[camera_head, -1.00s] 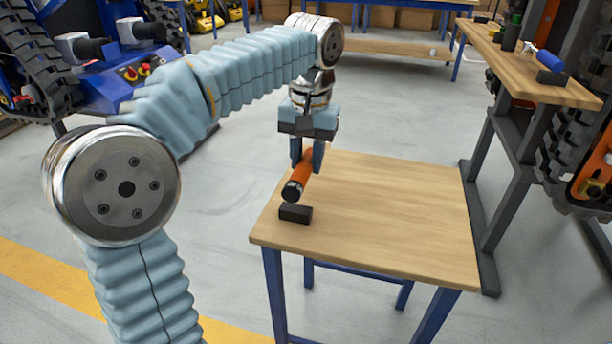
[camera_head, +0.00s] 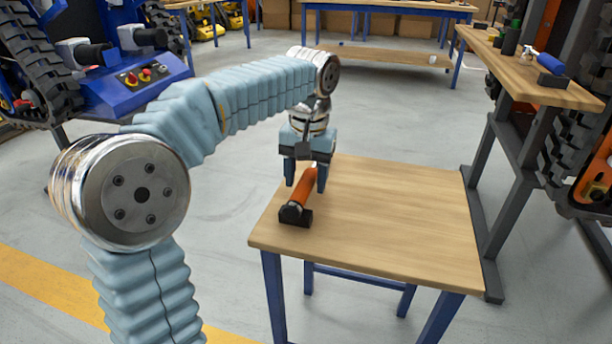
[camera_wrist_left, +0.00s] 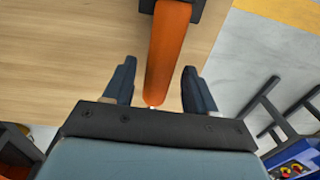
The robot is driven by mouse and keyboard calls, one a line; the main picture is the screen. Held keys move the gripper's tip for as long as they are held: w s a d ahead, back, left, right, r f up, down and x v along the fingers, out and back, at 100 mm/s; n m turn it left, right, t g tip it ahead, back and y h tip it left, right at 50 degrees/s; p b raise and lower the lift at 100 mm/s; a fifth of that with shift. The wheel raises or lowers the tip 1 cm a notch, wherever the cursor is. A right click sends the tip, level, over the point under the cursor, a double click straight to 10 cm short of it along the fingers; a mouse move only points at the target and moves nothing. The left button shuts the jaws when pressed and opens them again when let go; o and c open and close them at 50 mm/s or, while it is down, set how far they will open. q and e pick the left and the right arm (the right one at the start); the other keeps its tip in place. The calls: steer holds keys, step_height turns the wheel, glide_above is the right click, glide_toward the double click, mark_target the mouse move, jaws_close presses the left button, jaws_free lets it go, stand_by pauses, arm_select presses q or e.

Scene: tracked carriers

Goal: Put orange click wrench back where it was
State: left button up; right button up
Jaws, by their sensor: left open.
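The orange click wrench (camera_head: 304,187) lies on the small wooden table, its dark end in a black block holder (camera_head: 295,216) near the table's left front corner. In the left wrist view the orange handle (camera_wrist_left: 168,50) runs between the fingers, with a gap on each side, and its dark end meets the holder (camera_wrist_left: 193,8) at the top edge. My left gripper (camera_head: 305,188) is open around the handle's far end, fingers pointing down; it also shows in the left wrist view (camera_wrist_left: 158,88). My right gripper is not in view.
The small wooden table (camera_head: 400,220) is otherwise clear. A blue tracked carrier (camera_head: 130,85) stands at the back left.

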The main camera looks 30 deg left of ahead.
arm_select(q)
step_height(320, 180, up, 12)
steer(key=p, duration=0.4)
steer(key=shift+d, duration=0.3)
